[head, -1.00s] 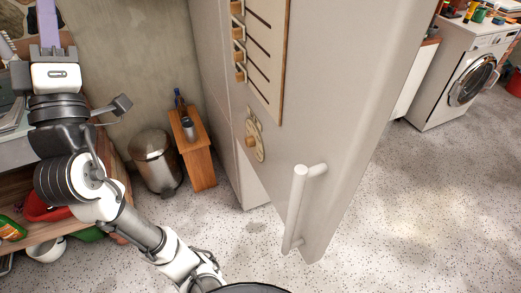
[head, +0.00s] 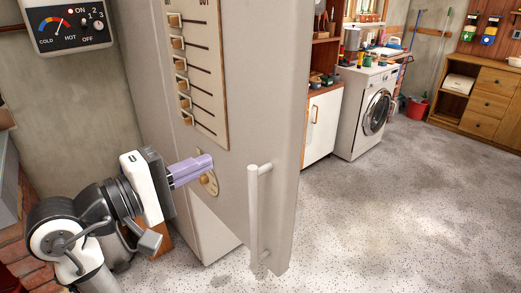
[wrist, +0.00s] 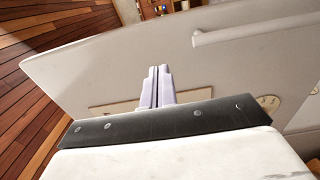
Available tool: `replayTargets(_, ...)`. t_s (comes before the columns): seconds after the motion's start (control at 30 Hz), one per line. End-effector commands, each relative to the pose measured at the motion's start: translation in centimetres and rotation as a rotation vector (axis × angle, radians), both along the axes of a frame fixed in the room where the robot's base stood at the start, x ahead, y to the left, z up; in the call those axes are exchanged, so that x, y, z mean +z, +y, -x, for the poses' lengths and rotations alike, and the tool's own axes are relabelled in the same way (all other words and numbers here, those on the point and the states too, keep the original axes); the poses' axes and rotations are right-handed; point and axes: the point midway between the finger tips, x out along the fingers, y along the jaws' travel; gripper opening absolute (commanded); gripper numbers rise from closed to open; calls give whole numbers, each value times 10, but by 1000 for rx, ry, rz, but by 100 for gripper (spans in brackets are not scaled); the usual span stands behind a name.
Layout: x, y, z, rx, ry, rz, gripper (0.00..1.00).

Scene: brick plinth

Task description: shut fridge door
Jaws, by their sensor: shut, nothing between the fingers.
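The fridge door (head: 235,95) is a tall pale grey panel that fills the middle of the head view, swung out from the pale lower body (head: 205,235). Its white bar handle (head: 253,215) is near the right edge and shows at the upper right of the wrist view (wrist: 250,27). My gripper (head: 211,161) is shut and empty, left of the handle, its lilac fingers pointing right across the door's outer face. In the wrist view the fingertips (wrist: 159,70) are in front of the door (wrist: 110,65). Contact is unclear. The fridge's interior is hidden.
A board with sliders (head: 205,60) and a round dial (head: 210,185) are on the door face near my gripper. A control box (head: 68,25) hangs on the left wall. A washing machine (head: 365,110) stands behind right. Speckled floor is clear at right.

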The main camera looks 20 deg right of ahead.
Motion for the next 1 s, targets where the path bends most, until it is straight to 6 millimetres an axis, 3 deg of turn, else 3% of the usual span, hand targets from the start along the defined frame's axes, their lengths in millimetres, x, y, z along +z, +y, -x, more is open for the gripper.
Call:
replayTargets(0.17,0,-16,-4,-11,7,-4,0)
replayTargets(0.7,1,-114,-40,-7,5,-4,0)
replayTargets(1.0,0,-132,-47,-4,3,-2,0)
